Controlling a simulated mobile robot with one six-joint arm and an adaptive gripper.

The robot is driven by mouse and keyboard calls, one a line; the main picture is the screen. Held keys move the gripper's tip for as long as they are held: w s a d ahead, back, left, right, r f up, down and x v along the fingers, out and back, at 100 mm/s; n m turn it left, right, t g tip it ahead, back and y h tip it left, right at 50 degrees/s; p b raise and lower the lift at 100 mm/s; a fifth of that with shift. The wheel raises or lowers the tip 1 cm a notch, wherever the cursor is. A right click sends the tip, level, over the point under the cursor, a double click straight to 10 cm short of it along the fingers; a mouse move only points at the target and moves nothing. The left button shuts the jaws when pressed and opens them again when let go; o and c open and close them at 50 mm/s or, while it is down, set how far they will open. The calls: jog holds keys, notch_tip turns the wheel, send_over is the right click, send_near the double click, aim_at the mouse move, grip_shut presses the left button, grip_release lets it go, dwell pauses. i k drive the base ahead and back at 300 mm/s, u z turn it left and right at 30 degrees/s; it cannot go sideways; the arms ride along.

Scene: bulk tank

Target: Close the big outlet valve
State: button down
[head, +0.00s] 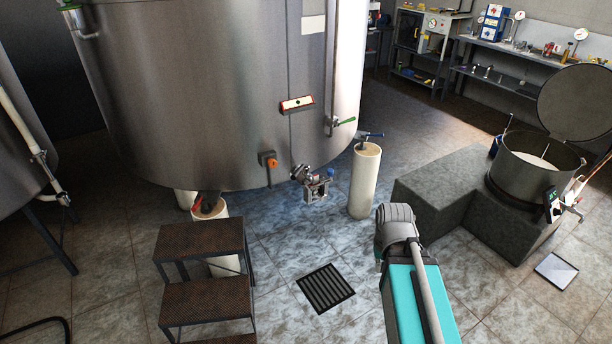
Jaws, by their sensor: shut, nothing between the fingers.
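The big steel tank (200,90) fills the upper left and middle of the head view. A steel valve fitting (317,188) with a blue cap or knob sticks out low on its front; it looks like the outlet valve, but its open or shut state is too small to tell. A blue lever (370,134) shows to its right, above a pale cylindrical leg. My arm, teal and grey, reaches up from the bottom right, and its visible grey joint is apart from the valve fitting. My gripper is not visible.
A smaller green handle (345,121) and an orange fitting (268,159) are on the tank. Brown steps (203,245) stand front left. A grey stone block (440,185) and a lidded pot (535,165) are at right. Floor around the drain grate (325,288) is clear.

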aim_at(299, 171)
jog(key=u, duration=0.1)
jog(key=i, duration=1)
jog(key=z, duration=0.1)
